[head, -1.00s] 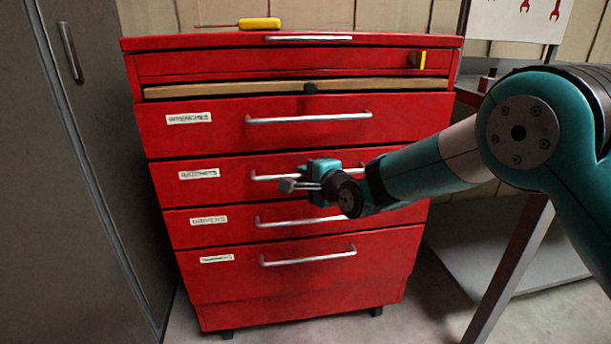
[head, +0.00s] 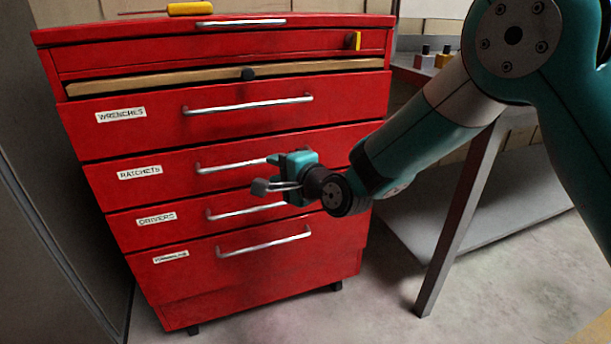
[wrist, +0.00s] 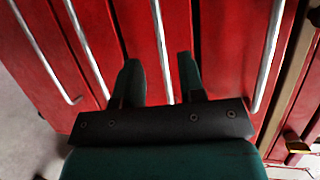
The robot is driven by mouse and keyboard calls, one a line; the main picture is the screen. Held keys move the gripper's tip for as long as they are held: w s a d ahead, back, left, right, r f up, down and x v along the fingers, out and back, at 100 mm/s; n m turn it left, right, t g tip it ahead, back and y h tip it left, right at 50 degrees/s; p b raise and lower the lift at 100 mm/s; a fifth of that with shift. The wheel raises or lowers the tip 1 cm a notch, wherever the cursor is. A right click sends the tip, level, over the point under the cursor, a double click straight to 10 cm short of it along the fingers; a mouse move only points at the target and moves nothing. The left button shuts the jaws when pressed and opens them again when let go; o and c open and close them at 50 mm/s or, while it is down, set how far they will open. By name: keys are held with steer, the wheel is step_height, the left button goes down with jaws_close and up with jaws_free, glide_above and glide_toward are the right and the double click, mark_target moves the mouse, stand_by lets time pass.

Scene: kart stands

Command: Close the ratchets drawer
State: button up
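The red tool cabinet (head: 250,283) has labelled drawers. The ratchets drawer (head: 180,186) is the second labelled one down; its front looks nearly level with its neighbours, and I cannot tell whether a small gap is left. Its bar handle (head: 228,165) is partly hidden by my gripper (head: 265,187), which is in front of the right half of the drawer. In the wrist view my gripper (wrist: 160,82) has its fingers apart, with the ratchets handle (wrist: 160,45) showing between them. I cannot tell whether they touch it.
The wrenches drawer (head: 240,122) is above and the drivers drawer (head: 190,225) below, both with protruding handles. A yellow-handled screwdriver (head: 189,9) lies on the cabinet top. A metal table (head: 455,215) stands to the right, with floor clear before it.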

steer(key=v, duration=0.8)
steer(key=shift+d, duration=0.15)
steer(key=shift+s, duration=0.15)
steer(key=s+d+r+n+g+h, duration=0.25)
steer(key=s+d+n+g, duration=0.45)
steer(key=s, duration=0.6)
steer(key=s+d+r+n+g+h, duration=0.2)
steer(key=s+d+n+g+h, duration=0.2)
steer(key=s+d+n, duration=0.65)
steer(key=s+r+p, duration=0.3)
steer(key=r+p, duration=2.5)
steer(key=r, duration=0.1)
steer(key=shift+a+m+h, duration=0.35)
steer(key=shift+a, duration=0.15)
